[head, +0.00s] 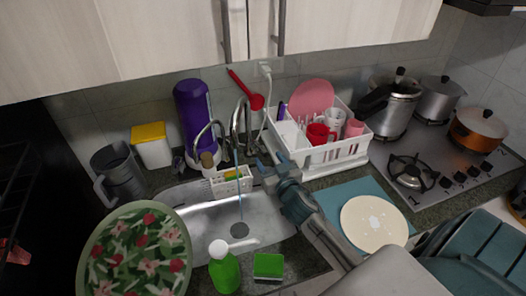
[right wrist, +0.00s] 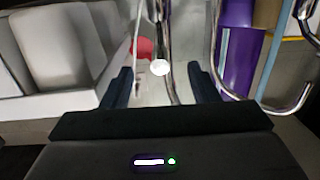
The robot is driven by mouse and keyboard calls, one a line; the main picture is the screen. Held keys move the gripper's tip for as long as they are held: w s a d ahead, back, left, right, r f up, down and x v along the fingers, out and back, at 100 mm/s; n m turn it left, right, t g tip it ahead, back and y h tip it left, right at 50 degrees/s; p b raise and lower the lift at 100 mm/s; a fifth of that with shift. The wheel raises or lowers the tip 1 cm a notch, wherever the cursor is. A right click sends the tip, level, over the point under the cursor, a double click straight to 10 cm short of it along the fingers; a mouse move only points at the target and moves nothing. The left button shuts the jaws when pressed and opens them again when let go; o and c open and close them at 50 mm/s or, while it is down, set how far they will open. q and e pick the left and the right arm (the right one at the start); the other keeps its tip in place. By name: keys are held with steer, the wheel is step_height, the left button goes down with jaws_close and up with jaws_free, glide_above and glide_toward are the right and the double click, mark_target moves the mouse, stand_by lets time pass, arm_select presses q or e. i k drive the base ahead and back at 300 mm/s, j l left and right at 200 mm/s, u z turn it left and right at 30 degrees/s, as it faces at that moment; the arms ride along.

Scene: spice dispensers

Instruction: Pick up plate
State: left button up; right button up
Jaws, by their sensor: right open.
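A round cream plate (head: 374,222) lies on a teal mat (head: 332,199) on the counter at right. A pink plate (head: 311,95) stands in the white dish rack (head: 340,153). A large green plate with a red and white floral pattern (head: 140,250) is at the lower left, tilted toward the camera; its support is hidden. My right gripper (head: 270,172) is open and empty over the sink's back edge, left of the rack and apart from the plates. Its open fingers (right wrist: 162,84) show in the right wrist view with the tap behind. My left gripper is not in view.
The sink (head: 205,228) has a tap (head: 246,120) behind it. A green soap bottle (head: 223,268) and a sponge (head: 268,266) stand at its front. The rack holds cups, including a red one (head: 320,134). Pots (head: 395,106) and a stove (head: 440,160) are at right.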

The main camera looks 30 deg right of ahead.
mark_target(370, 222)
steer(key=k+j, duration=0.15)
steer(key=k, duration=0.35)
steer(key=k+j, duration=0.1)
steer(key=k, duration=0.4)
steer(key=k+j, duration=0.15)
steer(key=k, duration=0.35)
